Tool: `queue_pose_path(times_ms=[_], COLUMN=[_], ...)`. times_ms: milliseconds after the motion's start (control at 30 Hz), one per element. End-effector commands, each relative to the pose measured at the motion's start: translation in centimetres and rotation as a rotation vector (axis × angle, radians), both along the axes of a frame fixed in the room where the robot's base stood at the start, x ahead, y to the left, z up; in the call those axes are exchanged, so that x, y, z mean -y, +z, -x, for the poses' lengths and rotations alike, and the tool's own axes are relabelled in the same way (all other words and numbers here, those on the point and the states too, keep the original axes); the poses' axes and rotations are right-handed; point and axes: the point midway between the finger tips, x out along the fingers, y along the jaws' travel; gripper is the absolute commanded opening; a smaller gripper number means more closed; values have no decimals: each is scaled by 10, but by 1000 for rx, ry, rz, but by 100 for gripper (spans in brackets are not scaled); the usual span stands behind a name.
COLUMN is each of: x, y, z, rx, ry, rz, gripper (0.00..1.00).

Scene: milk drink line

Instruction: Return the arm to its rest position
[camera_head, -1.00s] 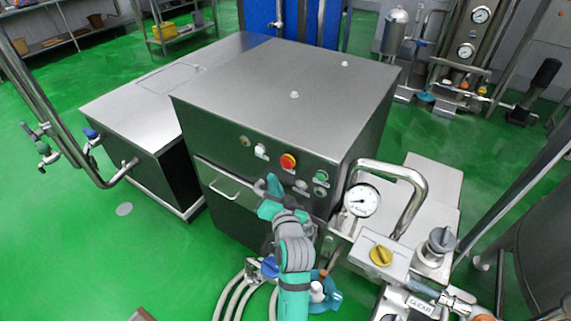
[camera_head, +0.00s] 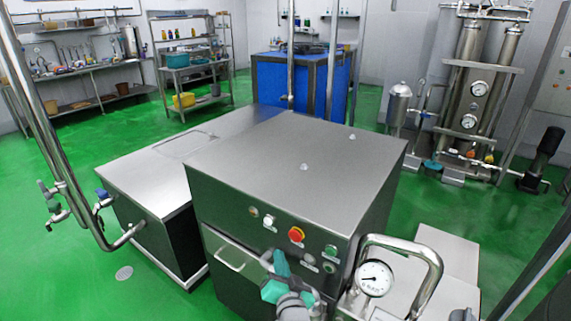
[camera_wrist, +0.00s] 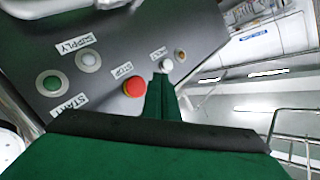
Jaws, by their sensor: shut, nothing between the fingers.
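My gripper (camera_head: 280,262) is at the lower middle of the head view, in front of the steel machine's button panel. It is teal and grey, and its fingers are shut with nothing between them. In the wrist view its dark green closed fingers (camera_wrist: 161,82) point toward the panel, beside the red stop button (camera_wrist: 134,87). Whether the fingertips touch the panel cannot be told. The rest of my arm runs out of the bottom of the head view.
The steel machine (camera_head: 300,170) carries the red button (camera_head: 296,234), a green button (camera_head: 331,250) and a door handle (camera_head: 229,262). A pressure gauge (camera_head: 374,279) and bent pipe (camera_head: 428,262) stand close at right.

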Motion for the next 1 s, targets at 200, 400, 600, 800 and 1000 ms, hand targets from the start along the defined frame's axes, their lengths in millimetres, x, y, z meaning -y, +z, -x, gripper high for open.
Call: queue_pose_path(times_ms=[200, 400, 600, 800, 1000], x=[2, 6, 9, 11, 10], y=[-40, -87, -121, -142, -149], z=[35, 94, 158, 224, 290], rx=[-14, -25, -34, -42, -46], ry=[-24, -59, -82, -94, -93], rz=[41, 116, 201, 290, 380], gripper=[0, 0, 0, 0, 0])
